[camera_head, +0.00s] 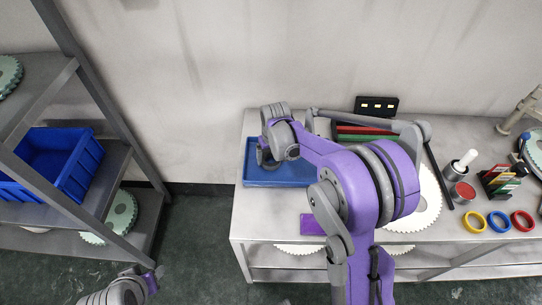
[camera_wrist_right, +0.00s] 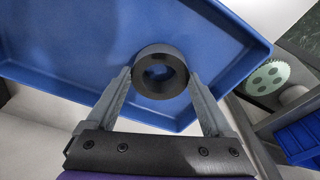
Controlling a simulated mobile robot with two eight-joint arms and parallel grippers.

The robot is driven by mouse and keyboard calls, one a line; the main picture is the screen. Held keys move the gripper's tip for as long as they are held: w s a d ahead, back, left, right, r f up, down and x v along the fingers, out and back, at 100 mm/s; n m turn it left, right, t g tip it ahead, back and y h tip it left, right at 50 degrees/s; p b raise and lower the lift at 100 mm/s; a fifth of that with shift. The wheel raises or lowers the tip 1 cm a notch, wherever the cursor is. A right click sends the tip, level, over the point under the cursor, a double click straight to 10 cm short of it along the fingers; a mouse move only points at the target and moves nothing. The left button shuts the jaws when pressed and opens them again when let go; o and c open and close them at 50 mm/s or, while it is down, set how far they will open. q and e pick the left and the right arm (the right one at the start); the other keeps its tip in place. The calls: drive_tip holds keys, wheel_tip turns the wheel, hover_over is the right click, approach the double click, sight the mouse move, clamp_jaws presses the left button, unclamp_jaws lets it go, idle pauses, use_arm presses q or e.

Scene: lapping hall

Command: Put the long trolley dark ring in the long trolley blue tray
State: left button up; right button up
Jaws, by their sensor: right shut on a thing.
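The dark ring (camera_wrist_right: 151,91) is a thick, dark grey ring held between the fingertips of my right gripper (camera_wrist_right: 160,76), with its hole facing the camera. In the head view my right gripper (camera_head: 267,158) points down over the blue tray (camera_head: 262,178). The tray is a shallow, blue rectangle at the left end of the long trolley; its floor and raised rim also show behind the ring in the right wrist view (camera_wrist_right: 75,45). I cannot tell whether the ring touches the tray floor.
The long trolley's grey top (camera_head: 258,220) also carries a large white gear (camera_head: 430,205), red, yellow and blue rings (camera_head: 473,221), a purple block (camera_head: 312,224) and a black box (camera_head: 377,106). A shelf rack with a deep blue bin (camera_head: 85,165) stands at left.

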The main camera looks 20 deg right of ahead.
drive_tip(key=shift+f, duration=0.2)
drive_tip(key=o, duration=1.3)
wheel_tip(320, 180, up, 12)
drive_tip(key=s, duration=0.2)
drive_tip(key=s+a+f+t, duration=0.1)
drive_tip(key=s+a, duration=0.2)
drive_tip(key=s, duration=0.8)
drive_tip(key=s+a+f+t, duration=0.1)
drive_tip(key=s+a+t, duration=0.1)
drive_tip(key=s, duration=0.9)
drive_tip(key=shift+s+a+f+n+t+p, duration=0.15)
drive_tip(key=shift+s+a+n+t+p, duration=0.2)
drive_tip(key=shift+a, duration=0.35)
